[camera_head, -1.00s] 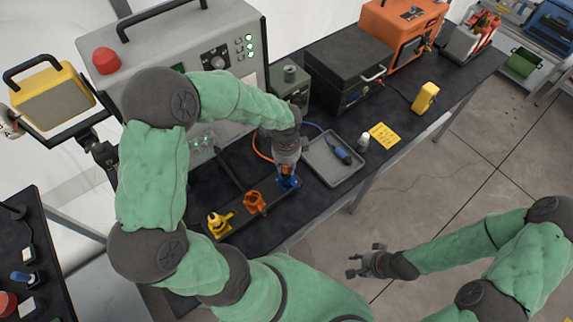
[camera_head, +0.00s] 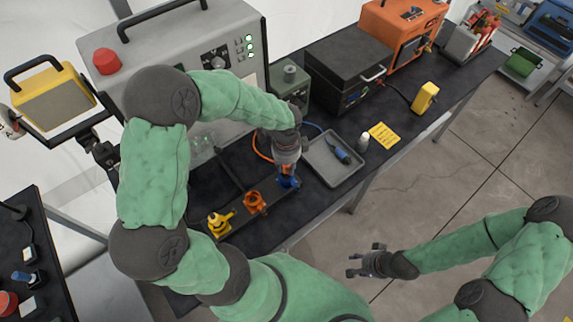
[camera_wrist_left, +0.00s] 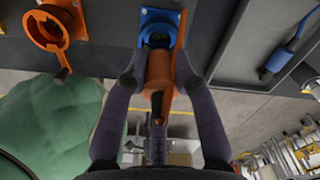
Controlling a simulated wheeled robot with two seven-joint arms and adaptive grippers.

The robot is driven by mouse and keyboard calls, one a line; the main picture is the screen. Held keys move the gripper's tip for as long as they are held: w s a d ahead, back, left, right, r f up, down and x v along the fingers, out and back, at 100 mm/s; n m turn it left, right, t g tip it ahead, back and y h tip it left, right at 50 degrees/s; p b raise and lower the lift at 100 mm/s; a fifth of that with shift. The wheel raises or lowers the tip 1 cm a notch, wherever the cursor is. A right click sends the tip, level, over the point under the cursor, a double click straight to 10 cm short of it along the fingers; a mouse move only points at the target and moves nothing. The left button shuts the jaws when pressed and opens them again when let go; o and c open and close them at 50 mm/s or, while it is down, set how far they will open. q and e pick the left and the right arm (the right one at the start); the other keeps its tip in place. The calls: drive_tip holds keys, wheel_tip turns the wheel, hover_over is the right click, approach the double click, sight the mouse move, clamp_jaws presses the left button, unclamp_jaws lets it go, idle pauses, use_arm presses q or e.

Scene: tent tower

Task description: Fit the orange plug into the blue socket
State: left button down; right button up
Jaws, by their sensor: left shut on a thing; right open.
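The orange plug (camera_wrist_left: 158,70) is between the fingers of my left gripper (camera_wrist_left: 158,88), which is shut on it. Its front end is at the blue socket (camera_wrist_left: 160,24) in the left wrist view and overlaps the socket's round opening. I cannot tell how deep it sits. In the head view my left gripper (camera_head: 287,168) is right above the blue socket (camera_head: 289,183) and hides most of the plug. My right gripper (camera_head: 369,262) is open and empty, away from the table over the floor.
An orange socket (camera_head: 254,202) and a yellow one (camera_head: 219,223) stand in line with the blue one. A grey tray (camera_head: 322,172) holding a blue plug (camera_head: 341,153) lies to the right. A large grey console (camera_head: 170,45) stands behind. A white bottle (camera_head: 363,142) stands beyond the tray.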

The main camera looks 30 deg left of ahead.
use_arm(q)
drive_tip(key=shift+f+b, duration=1)
drive_tip(key=shift+f, duration=0.35)
drive_tip(key=c, duration=0.9)
unclamp_jaws()
wheel_tip(320, 180, up, 12)
